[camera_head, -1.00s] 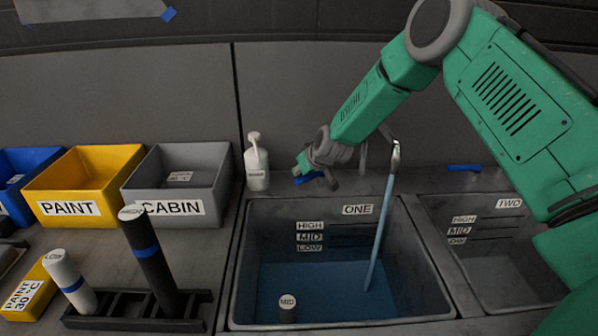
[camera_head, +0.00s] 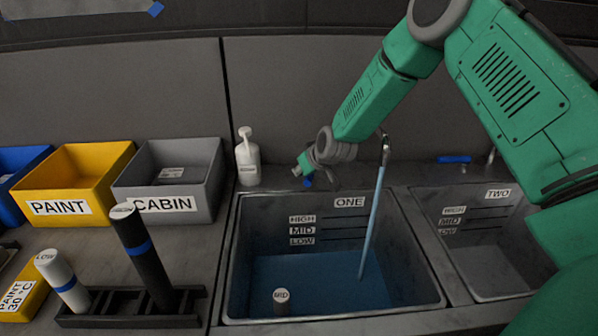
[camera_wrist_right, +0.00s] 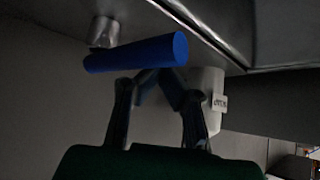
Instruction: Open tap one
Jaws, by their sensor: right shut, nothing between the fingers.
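Tap one's blue handle (camera_head: 308,181) is behind the basin labelled ONE, partly hidden by my right gripper (camera_head: 306,172). In the right wrist view the handle is a blue bar (camera_wrist_right: 135,53) on a metal stem, just beyond the tips of my right gripper (camera_wrist_right: 155,78). Those fingers are shut and empty, close to the bar; I cannot tell if they touch it. A water stream (camera_head: 373,222) runs from the spout (camera_head: 386,150) into basin one (camera_head: 232,285), where blue water (camera_head: 330,285) lies below the level labels. My left gripper is not in view.
A white pump bottle (camera_head: 248,160) stands left of the handle. Basin TWO (camera_head: 480,270) is on the right, with its blue handle (camera_head: 454,159) behind. Bins labelled PAINT (camera_head: 75,180) and CABIN (camera_head: 165,185) and a black rack (camera_head: 130,320) are on the left.

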